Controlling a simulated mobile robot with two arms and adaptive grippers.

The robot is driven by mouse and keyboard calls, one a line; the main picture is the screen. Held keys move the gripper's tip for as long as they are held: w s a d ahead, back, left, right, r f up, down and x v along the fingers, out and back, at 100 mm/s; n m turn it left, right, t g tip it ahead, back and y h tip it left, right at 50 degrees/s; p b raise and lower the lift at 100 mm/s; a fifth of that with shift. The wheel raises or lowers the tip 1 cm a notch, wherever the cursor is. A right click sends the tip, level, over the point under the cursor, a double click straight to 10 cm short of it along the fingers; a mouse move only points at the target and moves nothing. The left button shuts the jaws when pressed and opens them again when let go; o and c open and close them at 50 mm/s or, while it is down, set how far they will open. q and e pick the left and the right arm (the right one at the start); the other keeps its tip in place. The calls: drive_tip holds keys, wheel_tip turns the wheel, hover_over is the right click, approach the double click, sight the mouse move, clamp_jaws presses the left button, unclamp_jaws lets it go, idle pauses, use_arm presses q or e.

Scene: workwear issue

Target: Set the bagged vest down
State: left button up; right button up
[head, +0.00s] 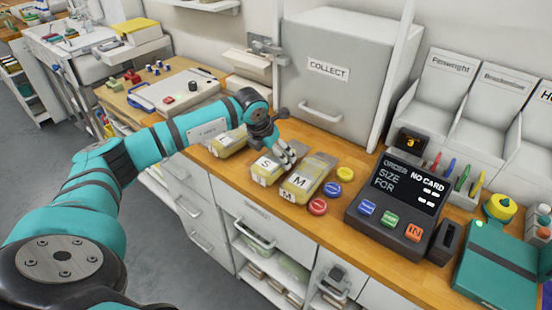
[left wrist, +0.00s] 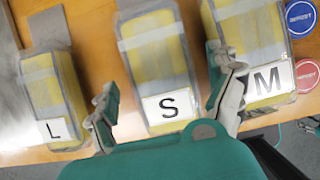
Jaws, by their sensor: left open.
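Three clear-bagged yellow vests lie in a row on the wooden counter. The vest marked L (head: 229,141) is at the left, the one marked S (head: 266,169) in the middle and the one marked M (head: 308,178) at the right. My left gripper (head: 286,157) is over the S vest. In the left wrist view the open fingers (left wrist: 161,78) stand apart on either side of the S vest (left wrist: 160,60), with the L vest (left wrist: 55,90) and M vest (left wrist: 248,35) outside them. I cannot tell whether the fingers touch the bag.
Red (head: 318,206), blue (head: 332,189) and yellow (head: 345,174) round buttons sit right of the M vest. A dark console (head: 400,205) reads "NO CARD". A grey COLLECT cabinet (head: 335,75) stands behind. A tray (head: 180,95) lies further left.

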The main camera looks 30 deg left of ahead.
sight(276, 158)
use_arm(q)
drive_tip(key=shift+x, duration=1.55)
drive_tip(key=shift+r, duration=0.1)
drive_tip(key=shift+c, duration=0.5)
drive_tip(key=c, duration=0.9)
drive_tip(key=shift+w+r, duration=0.1)
drive_tip(key=shift+r, duration=0.05)
drive_tip(key=shift+c, duration=0.6)
